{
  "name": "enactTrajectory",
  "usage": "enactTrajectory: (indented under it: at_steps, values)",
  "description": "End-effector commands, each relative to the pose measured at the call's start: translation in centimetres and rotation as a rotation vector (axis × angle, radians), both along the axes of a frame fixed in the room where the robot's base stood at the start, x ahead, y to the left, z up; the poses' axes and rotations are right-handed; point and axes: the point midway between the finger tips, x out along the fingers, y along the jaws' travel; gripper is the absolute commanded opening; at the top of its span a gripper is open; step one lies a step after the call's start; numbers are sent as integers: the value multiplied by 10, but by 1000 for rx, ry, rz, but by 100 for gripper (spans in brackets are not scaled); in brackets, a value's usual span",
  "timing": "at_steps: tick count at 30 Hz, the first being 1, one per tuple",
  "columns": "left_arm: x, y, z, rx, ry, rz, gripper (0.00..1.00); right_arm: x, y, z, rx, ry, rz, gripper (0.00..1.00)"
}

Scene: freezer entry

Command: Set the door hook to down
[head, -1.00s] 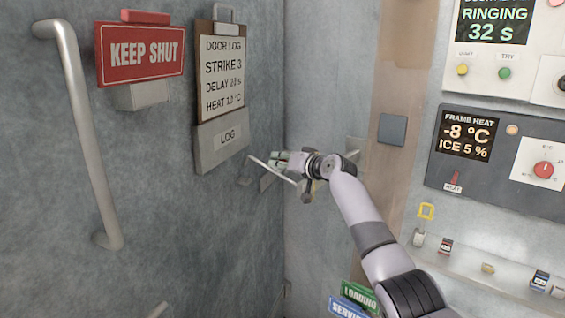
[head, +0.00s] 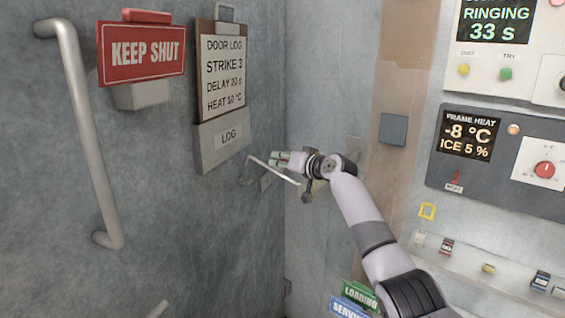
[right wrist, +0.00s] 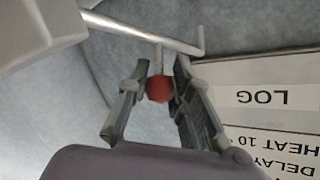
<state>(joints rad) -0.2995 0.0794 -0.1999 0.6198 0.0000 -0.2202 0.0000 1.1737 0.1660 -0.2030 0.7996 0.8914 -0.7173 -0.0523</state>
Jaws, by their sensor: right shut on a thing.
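The door hook (head: 272,170) is a thin pale metal rod at the corner between the grey door and the wall. In the head view it slopes gently down to the right, with its left end bent downward at the door. In the right wrist view the rod (right wrist: 150,35) crosses the top, and a short stem with a red knob (right wrist: 159,88) sits between my fingers. My right gripper (head: 280,160) is shut on this knob; its fingers (right wrist: 160,90) flank it. The knob is hidden in the head view. My left gripper is not in view.
The door has a bar handle (head: 85,140), a red KEEP SHUT sign (head: 142,52) and a clipboard (head: 223,75) above a LOG holder (head: 223,140), close to my gripper. Control panels (head: 500,160) and a shelf with small items (head: 490,268) are at right.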

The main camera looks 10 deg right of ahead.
Motion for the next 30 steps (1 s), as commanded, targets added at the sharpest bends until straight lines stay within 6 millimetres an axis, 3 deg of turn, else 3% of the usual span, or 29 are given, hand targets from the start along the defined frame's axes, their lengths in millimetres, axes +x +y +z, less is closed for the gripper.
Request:
enactTrajectory:
  at_steps: [2, 3, 12, 23, 30]
  values:
    - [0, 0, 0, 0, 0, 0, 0, -1, 5, -9, -1, 16, 9, 0]
    - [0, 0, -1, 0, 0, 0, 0, -1, 5, -9, -1, 17, 8, 23]
    - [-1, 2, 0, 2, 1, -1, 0, 0, 2, -5, -1, 8, 3, 42]
    - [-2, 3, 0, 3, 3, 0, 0, -2, -1, -2, -1, 3, 2, 42]
    - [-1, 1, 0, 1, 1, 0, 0, -21, -10, 2, -1, 1, 1, 42]
